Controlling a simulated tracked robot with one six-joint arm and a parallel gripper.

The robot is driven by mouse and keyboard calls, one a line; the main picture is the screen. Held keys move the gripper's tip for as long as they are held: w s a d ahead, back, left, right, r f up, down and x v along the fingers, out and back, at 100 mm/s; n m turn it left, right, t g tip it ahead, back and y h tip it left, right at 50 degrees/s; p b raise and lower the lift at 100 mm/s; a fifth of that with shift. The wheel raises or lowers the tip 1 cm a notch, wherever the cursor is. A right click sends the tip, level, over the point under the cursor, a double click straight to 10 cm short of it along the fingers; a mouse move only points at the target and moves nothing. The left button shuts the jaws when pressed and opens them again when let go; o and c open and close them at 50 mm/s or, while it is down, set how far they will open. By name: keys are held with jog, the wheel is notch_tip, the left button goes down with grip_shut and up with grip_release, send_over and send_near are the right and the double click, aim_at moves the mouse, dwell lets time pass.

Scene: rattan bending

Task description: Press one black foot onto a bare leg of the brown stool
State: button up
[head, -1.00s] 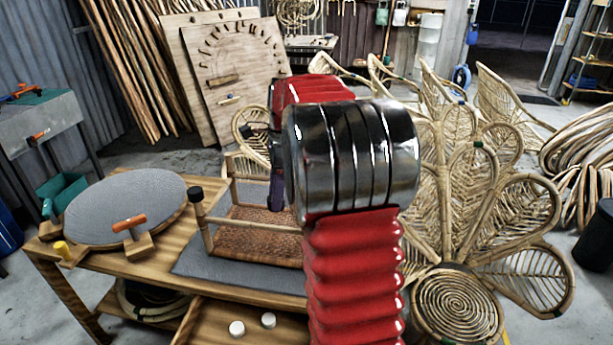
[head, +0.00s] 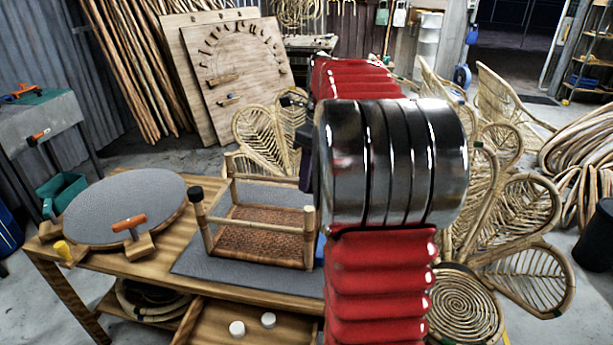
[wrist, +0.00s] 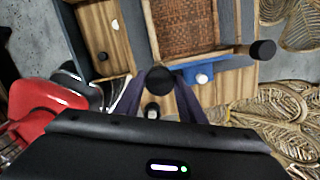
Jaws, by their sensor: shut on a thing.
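The brown stool (head: 262,244) lies upside down on a grey mat, its legs pointing up. Its near left leg wears a black foot (head: 195,193); the near right leg (head: 310,222) looks bare in the head view. In the wrist view another leg ends in a black foot (wrist: 262,50). My gripper (wrist: 160,82) is shut on a black foot (wrist: 160,79), which lines up over the end of a stool leg (wrist: 150,35); I cannot tell whether they touch. In the head view my arm hides the held foot and the far right leg.
The wooden table (head: 110,262) also bears a round grey turntable (head: 125,205) with an orange-handled clamp (head: 129,223). An open drawer (head: 205,322) holds white discs (head: 237,328). A blue piece with a white item (wrist: 203,78) lies beside the stool. Rattan chairs stand behind.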

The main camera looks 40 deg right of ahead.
aim_at(308, 208)
jog(key=shift+f, duration=0.1)
jog(key=shift+f, duration=3)
jog(key=shift+f, duration=0.9)
dwell(0.4)
jog(key=o, duration=1.1)
jog(key=shift+w+r, duration=0.1)
jog(key=shift+r, duration=0.15)
jog(key=r, duration=0.4)
jog(key=s+r, duration=0.1)
jog(key=r, duration=0.3)
jog(key=s+r, duration=0.1)
jog(key=r, duration=0.4)
jog(key=shift+d, duration=0.3)
